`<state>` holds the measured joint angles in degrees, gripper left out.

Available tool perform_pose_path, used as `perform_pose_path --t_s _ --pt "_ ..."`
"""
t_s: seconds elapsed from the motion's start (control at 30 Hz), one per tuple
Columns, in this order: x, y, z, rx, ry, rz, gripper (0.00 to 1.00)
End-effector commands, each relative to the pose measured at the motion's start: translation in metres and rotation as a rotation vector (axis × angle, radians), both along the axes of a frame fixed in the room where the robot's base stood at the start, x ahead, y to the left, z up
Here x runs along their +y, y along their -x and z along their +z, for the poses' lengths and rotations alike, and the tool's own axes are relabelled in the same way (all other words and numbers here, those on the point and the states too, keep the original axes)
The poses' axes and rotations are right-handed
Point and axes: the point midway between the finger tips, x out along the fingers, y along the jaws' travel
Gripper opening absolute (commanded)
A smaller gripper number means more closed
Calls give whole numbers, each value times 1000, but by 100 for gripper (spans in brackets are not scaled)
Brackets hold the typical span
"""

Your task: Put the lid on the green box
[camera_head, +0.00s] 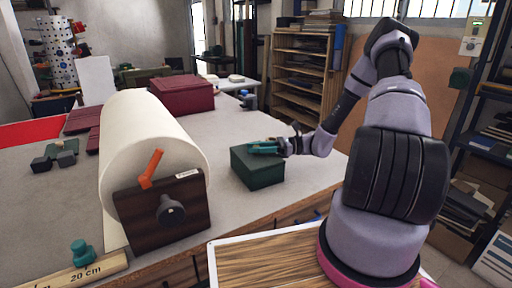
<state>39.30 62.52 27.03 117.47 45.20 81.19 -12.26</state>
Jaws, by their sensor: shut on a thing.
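The dark green box (257,171) stands upright on the grey bench top, right of the white roll. Its flat green top, which looks like the lid (241,151), lies level over the box. The picture is too small to show a seam or gap between lid and box. My gripper (263,147) reaches in from the right, its teal fingers at the top of the box, shut on the lid. The fingers and wrist hide part of the lid's far and right edges.
A large white roll (140,130) on a dark wooden stand with an orange handle is left of the box. A dark red box (183,95) stands behind. A teal knobbed weight (80,253) sits front left, small grey blocks (42,164) far left. The bench right edge is close.

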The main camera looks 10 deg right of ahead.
Motion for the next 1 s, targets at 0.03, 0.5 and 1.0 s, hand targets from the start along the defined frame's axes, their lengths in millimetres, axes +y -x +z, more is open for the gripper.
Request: perform_pose_path --t_s 0.03,0.5,1.0 --pt "0 0 -1 0 0 0 0" --pt "-1 0 -2 0 0 -1 66" --pt "-84 10 -2 -1 1 -3 66"
